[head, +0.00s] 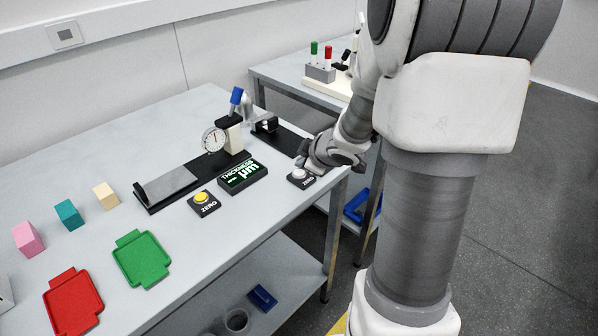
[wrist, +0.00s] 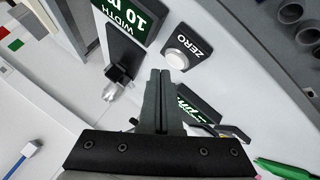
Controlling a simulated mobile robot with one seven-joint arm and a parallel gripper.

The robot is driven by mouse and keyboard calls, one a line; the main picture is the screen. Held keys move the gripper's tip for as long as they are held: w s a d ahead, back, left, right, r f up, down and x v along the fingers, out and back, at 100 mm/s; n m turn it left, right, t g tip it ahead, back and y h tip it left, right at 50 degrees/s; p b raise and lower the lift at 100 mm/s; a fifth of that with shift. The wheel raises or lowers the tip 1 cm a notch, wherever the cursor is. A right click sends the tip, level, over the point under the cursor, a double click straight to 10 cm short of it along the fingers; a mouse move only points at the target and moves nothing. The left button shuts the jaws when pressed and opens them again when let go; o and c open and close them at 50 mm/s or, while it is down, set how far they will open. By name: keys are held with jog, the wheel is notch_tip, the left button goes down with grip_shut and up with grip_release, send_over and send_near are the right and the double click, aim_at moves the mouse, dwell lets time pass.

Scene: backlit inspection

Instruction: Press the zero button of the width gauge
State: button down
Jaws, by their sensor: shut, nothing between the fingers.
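The white-capped zero button (head: 300,175) sits on a dark block labelled ZERO near the right end of the bench. In the wrist view the button (wrist: 178,58) is beside the green WIDTH display (wrist: 136,17), which my arm hides in the head view. My gripper (wrist: 161,73) is shut and empty. Its fingertips are close to the button cap, slightly left of and below it in the wrist view. I cannot tell whether they touch it. In the head view my wrist is just right of the button and the fingers are mostly hidden.
A yellow zero button (head: 204,199) stands by the THICKNESS display (head: 242,176), left of the white one. A dial gauge (head: 214,139) is behind it. Green (head: 141,259) and red (head: 72,303) trays and small blocks lie further left. The bench's front edge is close.

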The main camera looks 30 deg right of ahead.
aim_at(302, 175)
jog(key=shift+f, duration=0.15)
dwell(0.4)
jog(key=shift+f, duration=0.3)
jog(key=shift+f+b, duration=0.4)
jog(key=shift+b, duration=0.2)
dwell(0.4)
jog(key=shift+r, duration=0.1)
jog(key=shift+r+p, duration=0.75)
jog(key=shift+p, duration=0.25)
notch_tip(302, 175, up, 5)
jog(key=p, duration=0.5)
dwell(0.5)
